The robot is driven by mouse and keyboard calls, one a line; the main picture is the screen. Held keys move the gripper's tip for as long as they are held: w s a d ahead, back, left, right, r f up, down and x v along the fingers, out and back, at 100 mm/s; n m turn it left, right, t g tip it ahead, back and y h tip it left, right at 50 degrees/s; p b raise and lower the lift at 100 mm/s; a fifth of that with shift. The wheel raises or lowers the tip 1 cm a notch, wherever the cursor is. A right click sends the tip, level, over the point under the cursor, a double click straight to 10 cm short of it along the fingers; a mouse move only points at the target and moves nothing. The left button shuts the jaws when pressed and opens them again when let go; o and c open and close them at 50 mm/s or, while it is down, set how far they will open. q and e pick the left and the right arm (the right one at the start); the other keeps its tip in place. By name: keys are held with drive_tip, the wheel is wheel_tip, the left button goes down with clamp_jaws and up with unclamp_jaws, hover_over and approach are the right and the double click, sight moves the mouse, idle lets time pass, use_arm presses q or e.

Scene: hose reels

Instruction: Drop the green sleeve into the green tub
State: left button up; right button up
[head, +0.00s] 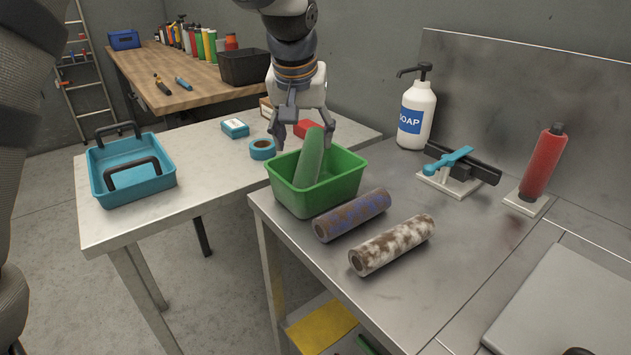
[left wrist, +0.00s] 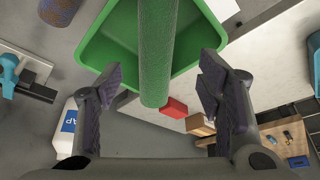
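The green sleeve (head: 308,163) stands tilted in the green tub (head: 345,186), its lower end inside and its upper end above the rim. The tub sits on the corner of the metal bench. My left gripper (head: 304,131) is above the tub at the sleeve's upper end. In the left wrist view its fingers (left wrist: 158,92) are spread wide, with gaps on both sides of the sleeve (left wrist: 157,60), which lies between them. The tub (left wrist: 98,50) shows behind it. The sleeve's bottom end is hidden in the head view. My right gripper is not in view.
A brown-blue sleeve (head: 352,215) and a patchy brown-white sleeve (head: 392,244) lie in front of the tub. A soap bottle (head: 416,112), a blue-handled clamp (head: 450,160) and a red cylinder (head: 542,165) stand behind. Blue tape (head: 262,149) and a teal tray (head: 165,180) are left.

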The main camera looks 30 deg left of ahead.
use_arm(q)
drive_tip(key=v, duration=0.7)
drive_tip(key=shift+r, duration=0.2)
drive_tip(key=shift+s, duration=0.1)
